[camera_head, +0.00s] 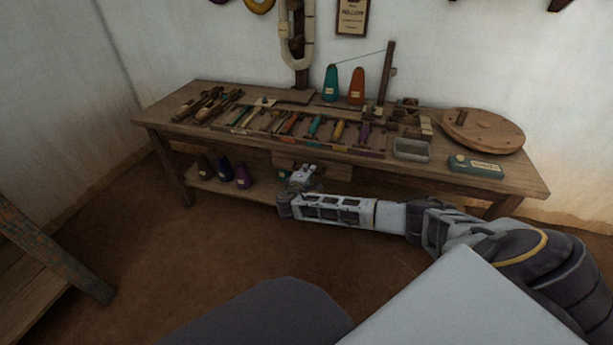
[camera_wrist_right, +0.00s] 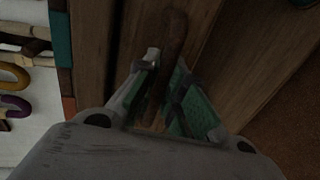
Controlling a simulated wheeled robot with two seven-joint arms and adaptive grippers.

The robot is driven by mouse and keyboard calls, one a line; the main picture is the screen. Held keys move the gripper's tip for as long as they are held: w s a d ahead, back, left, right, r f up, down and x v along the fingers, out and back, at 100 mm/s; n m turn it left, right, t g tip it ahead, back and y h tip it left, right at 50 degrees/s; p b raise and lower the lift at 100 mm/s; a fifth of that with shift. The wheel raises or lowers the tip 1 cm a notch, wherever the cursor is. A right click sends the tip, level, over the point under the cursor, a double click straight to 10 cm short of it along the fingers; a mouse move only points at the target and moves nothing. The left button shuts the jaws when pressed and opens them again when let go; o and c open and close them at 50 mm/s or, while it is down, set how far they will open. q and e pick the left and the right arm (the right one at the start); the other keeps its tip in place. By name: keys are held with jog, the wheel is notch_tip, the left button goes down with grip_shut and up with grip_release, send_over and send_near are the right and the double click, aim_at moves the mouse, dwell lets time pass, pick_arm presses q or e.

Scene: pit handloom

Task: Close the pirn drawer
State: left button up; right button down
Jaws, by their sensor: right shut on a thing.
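The pirn drawer (camera_head: 338,172) hangs under the front edge of the wooden bench, near its middle. My right gripper (camera_head: 300,176) is in front of it and hides part of its front. In the right wrist view, my right gripper (camera_wrist_right: 163,98) has its green-padded fingers on either side of a dark, rounded wooden handle (camera_wrist_right: 174,38) and is shut on it. How far the drawer stands out is hard to tell in the dim light under the bench. My left gripper is not in view.
The bench top (camera_head: 480,182) carries several coloured pirns, a grey tin (camera_head: 411,150), a teal box (camera_head: 476,166) and a round wooden disc (camera_head: 482,130). Dark and purple cones (camera_head: 242,175) stand on the low shelf. The floor in front is clear. A wooden frame (camera_head: 55,255) stands at left.

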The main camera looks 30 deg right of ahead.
jog(key=shift+w+d+r, duration=0.1)
jog(key=shift+d, duration=0.05)
jog(key=c, duration=1.8)
grip_release()
jog(key=o, duration=0.3)
jog(key=shift+w, duration=0.1)
jog(key=shift+s, duration=0.2)
jog(key=v, duration=1.1)
jog(key=shift+s+a, duration=0.2)
jog(key=shift+a, duration=0.1)
